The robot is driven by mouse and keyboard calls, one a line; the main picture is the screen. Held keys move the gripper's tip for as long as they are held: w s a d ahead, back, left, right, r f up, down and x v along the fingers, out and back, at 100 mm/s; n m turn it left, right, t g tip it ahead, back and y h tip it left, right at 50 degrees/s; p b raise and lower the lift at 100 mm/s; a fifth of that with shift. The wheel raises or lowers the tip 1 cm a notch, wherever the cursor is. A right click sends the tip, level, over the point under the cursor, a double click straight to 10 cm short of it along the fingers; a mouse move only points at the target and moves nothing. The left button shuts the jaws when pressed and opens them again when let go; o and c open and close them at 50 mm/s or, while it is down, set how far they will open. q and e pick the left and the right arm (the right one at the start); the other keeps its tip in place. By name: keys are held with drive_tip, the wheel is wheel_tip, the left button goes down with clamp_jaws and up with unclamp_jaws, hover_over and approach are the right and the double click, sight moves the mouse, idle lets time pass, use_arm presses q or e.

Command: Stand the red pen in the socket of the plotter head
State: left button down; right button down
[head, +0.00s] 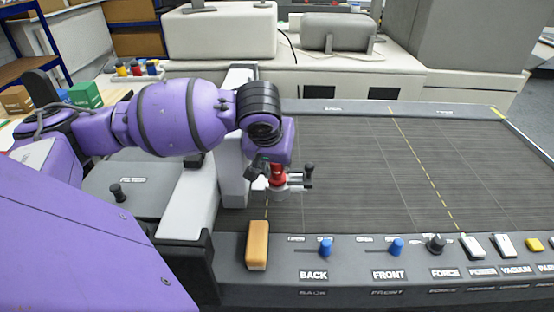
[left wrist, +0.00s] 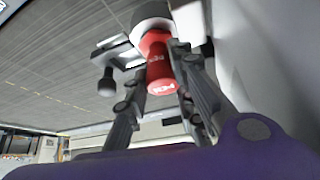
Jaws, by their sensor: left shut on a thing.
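The red pen (head: 278,176) is upright at the plotter head (head: 295,183), near the left end of the plotter bed. My left gripper (head: 270,168) is shut on the pen from above and behind. In the left wrist view, the red pen (left wrist: 160,66) is between the two dark fingers, its cap end towards the camera. Its far end meets the pale round socket part of the plotter head (left wrist: 152,13). How deep it sits in the socket is hidden. A black-knobbed lever (left wrist: 106,84) is beside the pen. My right gripper is not in view.
The grey plotter bed (head: 360,150) is bare to the right. A front panel holds blue knobs (head: 326,248) and switches, with an orange block (head: 257,245) at its left.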

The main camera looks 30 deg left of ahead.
use_arm(q)
drive_tip(key=c, duration=1.5)
unclamp_jaws()
drive_tip(key=shift+o, duration=0.5)
drive_tip(key=shift+s+r, duration=0.15)
drive_tip(key=shift+r, duration=0.1)
drive_tip(key=v, duration=1.1)
drive_tip(key=shift+s+r, duration=0.15)
drive_tip(key=shift+s, duration=0.05)
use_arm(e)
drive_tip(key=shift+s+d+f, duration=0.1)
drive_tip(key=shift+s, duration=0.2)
